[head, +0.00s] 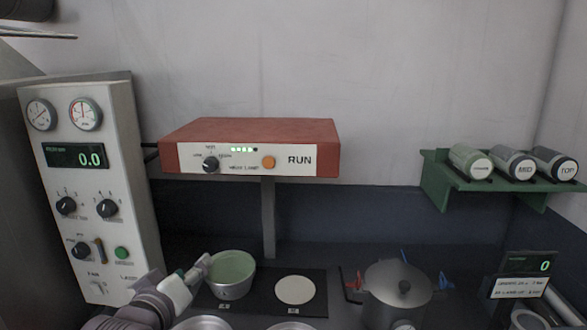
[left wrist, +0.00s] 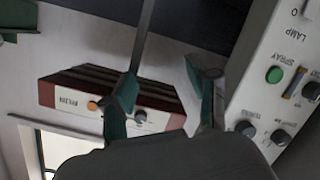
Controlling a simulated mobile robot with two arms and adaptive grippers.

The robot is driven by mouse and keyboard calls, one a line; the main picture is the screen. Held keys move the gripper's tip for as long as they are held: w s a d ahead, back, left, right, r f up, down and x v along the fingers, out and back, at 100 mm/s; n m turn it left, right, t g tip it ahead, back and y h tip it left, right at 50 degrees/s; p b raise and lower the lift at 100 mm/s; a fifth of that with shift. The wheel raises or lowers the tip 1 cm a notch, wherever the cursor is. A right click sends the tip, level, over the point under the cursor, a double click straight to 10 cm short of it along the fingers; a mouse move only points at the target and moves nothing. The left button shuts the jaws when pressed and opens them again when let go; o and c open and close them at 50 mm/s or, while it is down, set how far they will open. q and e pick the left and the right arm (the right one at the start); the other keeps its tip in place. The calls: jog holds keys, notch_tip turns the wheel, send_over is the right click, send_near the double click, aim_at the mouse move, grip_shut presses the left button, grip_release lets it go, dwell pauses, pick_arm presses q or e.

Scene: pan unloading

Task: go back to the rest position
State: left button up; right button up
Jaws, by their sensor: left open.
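My left gripper (head: 197,274) comes in from the lower left in the head view, close to the left side of a small pan with a pale green inside (head: 232,286). I cannot tell whether it touches the pan. In the left wrist view the gripper's two green fingers (left wrist: 165,92) are spread apart with nothing held between them. The pan sits upright on a dark plate (head: 262,303), left of a pale round disc (head: 296,290). My right gripper is out of view.
A grey control panel (head: 122,175) stands at the left. A red-topped RUN box (head: 250,134) on a post is behind the pan. A lidded pot (head: 385,285) stands to the right. A green shelf (head: 436,180) holds several cylinders. Round rims show at the bottom edge.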

pick_arm(q)
jog(key=s+f+m+g, duration=0.25)
jog(key=s+f, duration=0.25)
jog(key=f, duration=0.4)
jog(key=s+f+m+g, duration=0.1)
jog(key=s+f+g, duration=0.2)
jog(key=s+f, duration=0.35)
jog(key=s+f+m+g, duration=0.4)
jog(key=s+f+g, duration=0.2)
jog(key=s+f, duration=0.85)
jog(key=s+f+g+b, duration=0.1)
jog(key=s+f, duration=0.1)
jog(key=f, duration=1.1)
jog(key=s+f+g, duration=0.1)
jog(key=s+f, duration=0.1)
jog(key=f, duration=1)
jog(key=s+a+f+y+b, duration=0.1)
jog(key=s+a+f, duration=0.2)
jog(key=s+f, duration=1.3)
notch_tip(320, 180, down, 3)
jog(key=shift+s+r+m+g, duration=0.1)
jog(key=shift+s+m+g, duration=0.25)
jog(key=shift+m, duration=0.1)
